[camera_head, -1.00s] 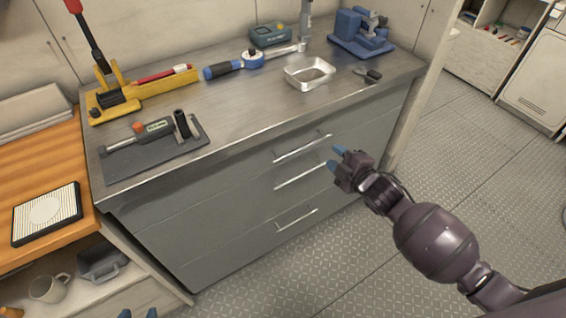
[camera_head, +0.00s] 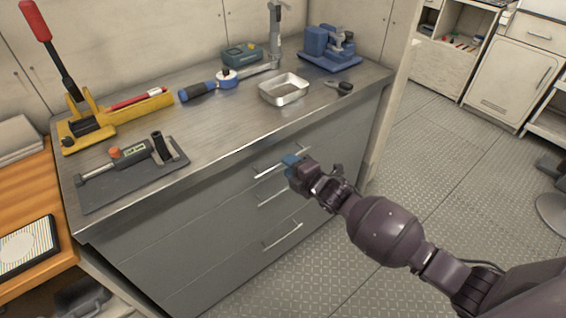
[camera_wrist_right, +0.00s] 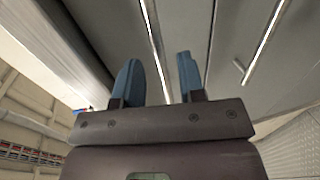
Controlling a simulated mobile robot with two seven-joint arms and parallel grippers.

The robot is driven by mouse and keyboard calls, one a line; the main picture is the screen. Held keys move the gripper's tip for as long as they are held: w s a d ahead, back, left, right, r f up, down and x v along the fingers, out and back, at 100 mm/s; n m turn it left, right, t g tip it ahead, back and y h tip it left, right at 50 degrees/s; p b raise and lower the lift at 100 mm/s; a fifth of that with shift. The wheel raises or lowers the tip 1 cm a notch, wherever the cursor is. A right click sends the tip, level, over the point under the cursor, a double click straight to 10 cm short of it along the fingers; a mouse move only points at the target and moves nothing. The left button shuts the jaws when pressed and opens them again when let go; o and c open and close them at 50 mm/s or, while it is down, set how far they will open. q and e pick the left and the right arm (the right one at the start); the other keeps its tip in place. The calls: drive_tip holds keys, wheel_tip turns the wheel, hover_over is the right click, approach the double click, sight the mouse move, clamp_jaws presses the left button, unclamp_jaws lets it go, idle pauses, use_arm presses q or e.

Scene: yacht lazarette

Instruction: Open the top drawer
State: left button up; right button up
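The grey drawer cabinet (camera_head: 200,235) stands under a metal worktop, with three bar handles on its front. The top drawer's handle (camera_head: 268,170) is partly hidden by my right gripper (camera_head: 293,160). The top drawer looks shut, flush with the front. In the right wrist view, the two blue fingers of my right gripper (camera_wrist_right: 158,80) are apart, and the bright top handle (camera_wrist_right: 153,45) runs between them. I cannot tell whether they touch it. A lower handle (camera_wrist_right: 262,42) shows to the right. My left gripper is not in view.
On the worktop (camera_head: 225,125) are a metal tray (camera_head: 284,90), a blue vise-like tool (camera_head: 330,48), a torque wrench (camera_head: 210,88), a yellow lever tool (camera_head: 110,115) and a dark mat (camera_head: 120,185) with a tool. The patterned floor (camera_head: 430,180) in front and right is clear.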

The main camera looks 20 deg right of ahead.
drive_tip(key=shift+x, duration=1.65)
drive_tip(key=shift+c, duration=0.4)
clamp_jaws()
